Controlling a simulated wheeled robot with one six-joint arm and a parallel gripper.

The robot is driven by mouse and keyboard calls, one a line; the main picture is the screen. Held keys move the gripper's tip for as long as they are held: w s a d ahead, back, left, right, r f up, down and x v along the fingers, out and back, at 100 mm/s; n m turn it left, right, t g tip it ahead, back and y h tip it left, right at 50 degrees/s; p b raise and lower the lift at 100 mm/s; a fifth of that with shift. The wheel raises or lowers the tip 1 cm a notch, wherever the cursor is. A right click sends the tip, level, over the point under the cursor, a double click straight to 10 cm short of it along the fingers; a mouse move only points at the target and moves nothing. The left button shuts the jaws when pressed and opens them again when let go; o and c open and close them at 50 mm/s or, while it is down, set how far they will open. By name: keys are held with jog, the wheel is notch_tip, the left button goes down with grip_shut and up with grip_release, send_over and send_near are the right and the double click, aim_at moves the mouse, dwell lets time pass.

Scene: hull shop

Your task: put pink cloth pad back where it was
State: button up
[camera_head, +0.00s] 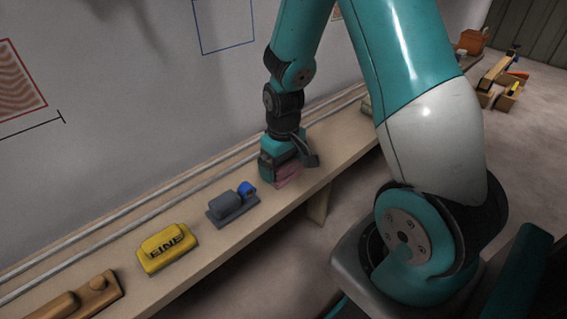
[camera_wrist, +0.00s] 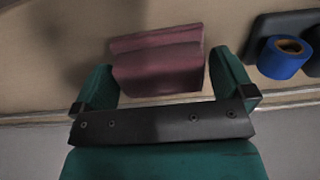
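The pink cloth pad (camera_head: 287,176) is at the ledge surface in the head view, partly hidden by my gripper (camera_head: 288,160). In the wrist view the pink pad (camera_wrist: 158,65) shows as a block with a raised strip along its far side. My gripper's two teal fingers (camera_wrist: 165,78) stand on either side of it. The left finger is very close to the pad's edge, and a narrow gap shows at the right finger. The gripper looks open around the pad. Whether the pad touches the ledge is hard to see.
On the long ledge (camera_head: 215,255) stand a grey block holder with a blue roll (camera_head: 247,188), a yellow lettered sanding block (camera_head: 167,248) and a wooden plane-like tool (camera_head: 75,302). The blue roll (camera_wrist: 283,57) is close right of the gripper in the wrist view. Rails run along the wall.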

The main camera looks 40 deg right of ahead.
notch_tip(320, 180, up, 12)
jog(key=p, duration=0.4)
jog(key=s+a+r+n+y, duration=0.1)
jog(key=s+a+r+n, duration=0.1)
jog(key=s+a+r, duration=0.4)
jog(key=s+a+r+n+y, duration=0.25)
jog(key=s+a, duration=0.25)
jog(key=a, duration=0.3)
jog(key=s+a+r+n+y, duration=0.1)
jog(key=s+a+r+n, duration=0.1)
jog(key=s+a+r, duration=0.4)
notch_tip(320, 180, up, 19)
jog(key=p, duration=2)
jog(key=shift+w+a+p, duration=0.3)
jog(key=shift+w+a, duration=0.1)
jog(key=shift+w, duration=0.05)
